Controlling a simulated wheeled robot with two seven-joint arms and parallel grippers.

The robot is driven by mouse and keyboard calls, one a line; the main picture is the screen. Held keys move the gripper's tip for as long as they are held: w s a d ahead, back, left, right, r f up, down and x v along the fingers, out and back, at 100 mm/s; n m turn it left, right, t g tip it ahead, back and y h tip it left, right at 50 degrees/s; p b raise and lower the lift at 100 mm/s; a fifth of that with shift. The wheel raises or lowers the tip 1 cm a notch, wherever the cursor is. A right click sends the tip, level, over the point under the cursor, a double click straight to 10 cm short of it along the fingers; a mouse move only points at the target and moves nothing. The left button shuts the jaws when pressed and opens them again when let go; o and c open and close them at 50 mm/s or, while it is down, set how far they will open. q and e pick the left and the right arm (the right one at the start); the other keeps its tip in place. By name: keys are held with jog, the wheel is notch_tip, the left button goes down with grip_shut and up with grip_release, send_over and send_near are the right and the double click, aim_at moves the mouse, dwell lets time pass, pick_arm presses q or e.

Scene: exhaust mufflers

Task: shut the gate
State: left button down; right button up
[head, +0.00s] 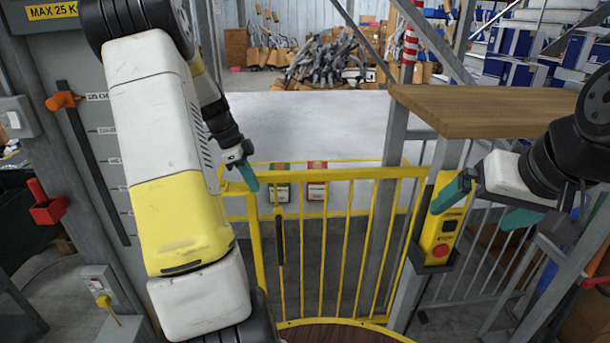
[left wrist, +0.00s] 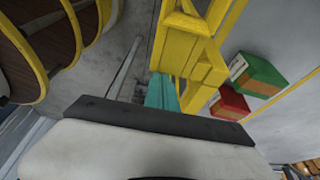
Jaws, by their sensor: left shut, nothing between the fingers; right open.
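The yellow barred gate (head: 345,174) stands upright across the middle of the head view, with a dark vertical bar (head: 280,240) near its left end. I cannot tell whether it is fully shut. My left gripper (head: 249,180) is shut and empty, its teal fingers at the left end of the gate's top rail. In the left wrist view the teal fingertips (left wrist: 161,92) are right by the yellow frame (left wrist: 185,45); contact is unclear. My right gripper (head: 483,206) is open and empty, at the right near a yellow control box.
The yellow control box (head: 437,245) with a red button is on the post right of the gate. A wooden shelf (head: 480,108) is above it. A grey panel with an orange lever (head: 62,100) stands left. Green and red boxes (head: 317,190) show beyond the gate.

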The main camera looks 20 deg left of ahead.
pick_arm(q)
jog(key=s+a, duration=0.3)
jog(key=a, duration=0.6)
jog(key=s+a, duration=0.4)
jog(key=a, duration=0.6)
jog(key=shift+a, duration=0.25)
